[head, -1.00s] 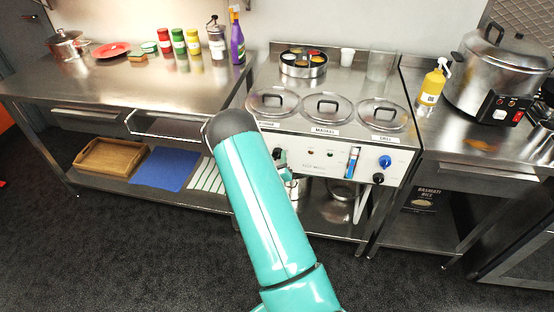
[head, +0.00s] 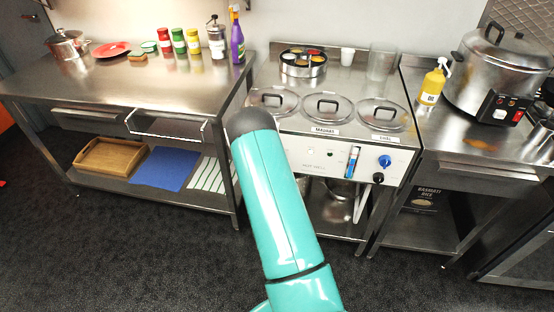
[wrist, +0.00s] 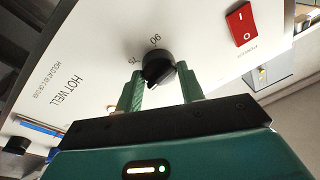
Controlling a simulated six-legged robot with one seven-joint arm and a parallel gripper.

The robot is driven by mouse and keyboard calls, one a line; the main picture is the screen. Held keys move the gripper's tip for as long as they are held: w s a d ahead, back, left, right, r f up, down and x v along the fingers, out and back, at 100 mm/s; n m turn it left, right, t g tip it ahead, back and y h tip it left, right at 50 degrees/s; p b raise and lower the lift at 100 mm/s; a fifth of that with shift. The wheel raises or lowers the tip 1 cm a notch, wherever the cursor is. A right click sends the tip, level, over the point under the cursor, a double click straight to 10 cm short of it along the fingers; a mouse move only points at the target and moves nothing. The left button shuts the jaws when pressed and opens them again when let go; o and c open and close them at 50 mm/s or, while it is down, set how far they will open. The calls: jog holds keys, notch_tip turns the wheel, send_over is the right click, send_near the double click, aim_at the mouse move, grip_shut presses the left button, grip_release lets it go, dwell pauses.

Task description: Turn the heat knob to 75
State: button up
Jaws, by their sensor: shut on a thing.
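The heat knob (wrist: 157,66) is black and round and sits on the light front panel of the hot well (wrist: 95,60). In the wrist view, the marks 75 and 90 show beside its far rim. The marker's exact setting is hard to read. My gripper (wrist: 160,88) has its two green fingers on either side of the knob, shut on it. In the head view, my teal arm hides the gripper and this knob. The hot well's panel (head: 312,156) shows to the right of my arm.
A red power switch (wrist: 241,23) is close to the right of the knob in the wrist view. A blue knob (head: 385,161) and a black knob (head: 378,178) are at the panel's right end. A lidded pot (head: 497,75) stands on the right counter.

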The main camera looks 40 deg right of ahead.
jog(key=m+g, duration=0.1)
jog(key=m, duration=0.5)
jog(key=m+g+h, duration=0.1)
jog(key=m, duration=0.6)
jog(key=shift+f, duration=0.1)
dwell(0.4)
jog(key=o, duration=1)
jog(key=shift+c, duration=0.2)
jog(key=shift+a, duration=0.15)
jog(key=v, duration=1.3)
jog(key=shift+a, duration=0.35)
